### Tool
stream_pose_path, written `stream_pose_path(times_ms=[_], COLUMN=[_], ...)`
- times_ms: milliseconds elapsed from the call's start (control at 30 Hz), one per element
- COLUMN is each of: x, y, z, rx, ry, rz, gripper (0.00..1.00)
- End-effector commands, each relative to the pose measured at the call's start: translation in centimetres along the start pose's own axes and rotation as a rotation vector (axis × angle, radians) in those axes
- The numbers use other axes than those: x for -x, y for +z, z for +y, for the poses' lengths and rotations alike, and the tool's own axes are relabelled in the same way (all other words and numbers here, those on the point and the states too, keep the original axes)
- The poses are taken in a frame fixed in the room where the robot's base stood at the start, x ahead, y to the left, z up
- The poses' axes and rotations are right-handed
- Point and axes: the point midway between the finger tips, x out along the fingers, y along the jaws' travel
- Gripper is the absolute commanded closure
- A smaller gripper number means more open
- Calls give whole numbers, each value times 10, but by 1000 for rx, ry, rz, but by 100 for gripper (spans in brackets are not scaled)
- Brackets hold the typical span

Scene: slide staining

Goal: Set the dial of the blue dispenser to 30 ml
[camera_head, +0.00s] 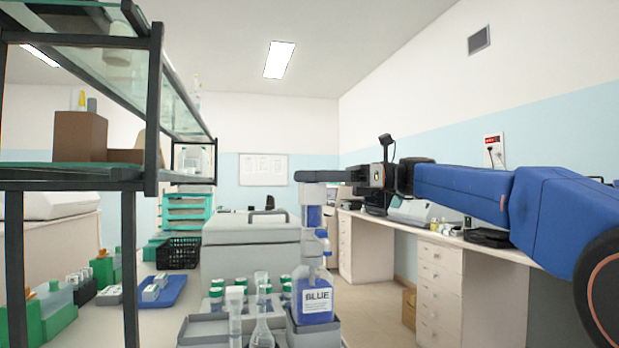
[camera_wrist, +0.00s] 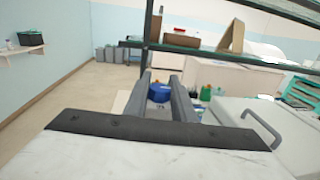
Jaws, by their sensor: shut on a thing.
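The blue dispenser stands in front of me in the head view. Its bottle (camera_head: 315,295) has blue contents and a label reading BLUE. Its upper part (camera_head: 313,215) is a white and blue column rising from the bottle. My gripper (camera_head: 312,177) reaches in from the right at the top of this column and hides the dial there. In the wrist view, my gripper's fingers (camera_wrist: 160,98) are on either side of a round blue part (camera_wrist: 159,90), the dispenser's top. My gripper is shut on it. No dial marking can be read.
A dark-framed shelf (camera_head: 152,110) rises on the left. A white drawer bench (camera_head: 440,275) is at the right.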

Motion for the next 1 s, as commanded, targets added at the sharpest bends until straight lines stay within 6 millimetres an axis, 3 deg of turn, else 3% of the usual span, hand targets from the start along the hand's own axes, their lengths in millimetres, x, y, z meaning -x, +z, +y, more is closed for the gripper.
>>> stream_pose_path(times_ms=[233,600,633,700,1000], x=[0,0,0,0,2], y=[0,0,0,0,0], z=[0,1,1,1,1], rx=[0,0,0,0,1], ry=[109,122,122,122,121], rz=[0,0,0,0,0], gripper=[99,99,70,59,59])
